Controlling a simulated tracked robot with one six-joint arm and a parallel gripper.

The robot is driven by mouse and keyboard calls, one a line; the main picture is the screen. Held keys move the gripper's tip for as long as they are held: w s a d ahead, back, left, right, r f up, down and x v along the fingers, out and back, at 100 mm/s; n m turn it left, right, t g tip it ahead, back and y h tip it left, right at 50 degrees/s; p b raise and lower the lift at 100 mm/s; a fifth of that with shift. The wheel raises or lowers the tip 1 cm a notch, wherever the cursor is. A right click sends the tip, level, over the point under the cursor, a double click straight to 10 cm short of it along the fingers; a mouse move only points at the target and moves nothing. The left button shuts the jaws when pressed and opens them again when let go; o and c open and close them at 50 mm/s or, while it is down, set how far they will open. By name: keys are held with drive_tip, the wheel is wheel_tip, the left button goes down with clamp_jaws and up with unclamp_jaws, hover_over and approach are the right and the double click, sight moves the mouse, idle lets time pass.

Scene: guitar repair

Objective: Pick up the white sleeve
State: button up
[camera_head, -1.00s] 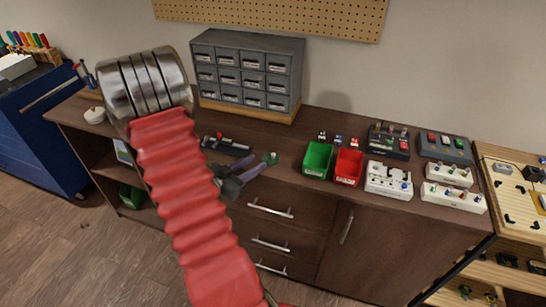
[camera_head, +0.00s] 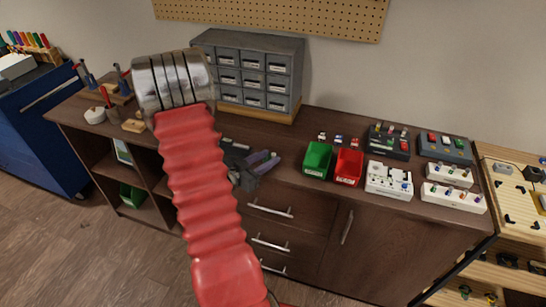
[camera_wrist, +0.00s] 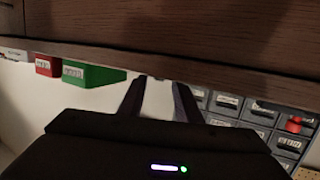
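Small pieces with white, blue and red parts (camera_head: 338,138) stand in a row on the brown bench top behind the green and red bins. They are too small for me to tell which, if any, is the white sleeve. My gripper (camera_head: 272,157) is over the front part of the bench top, left of the green bin and apart from the row. In the wrist view my gripper (camera_wrist: 159,80) shows two dark fingers spread with nothing between them. No white sleeve can be made out in the wrist view.
The green bin (camera_head: 317,159) and red bin (camera_head: 348,167) stand right of my gripper. White blocks with coloured pegs (camera_head: 389,180) and dark racks (camera_head: 389,141) are farther right. A grey drawer cabinet (camera_head: 285,68) stands behind. My red arm hides part of the left bench.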

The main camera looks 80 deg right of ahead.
drive_tip(key=shift+s+d+f, duration=0.1)
drive_tip(key=shift+s+d, duration=0.1)
drive_tip(key=shift+d, duration=0.15)
drive_tip(key=shift+c, duration=0.2)
clamp_jaws()
idle(0.5)
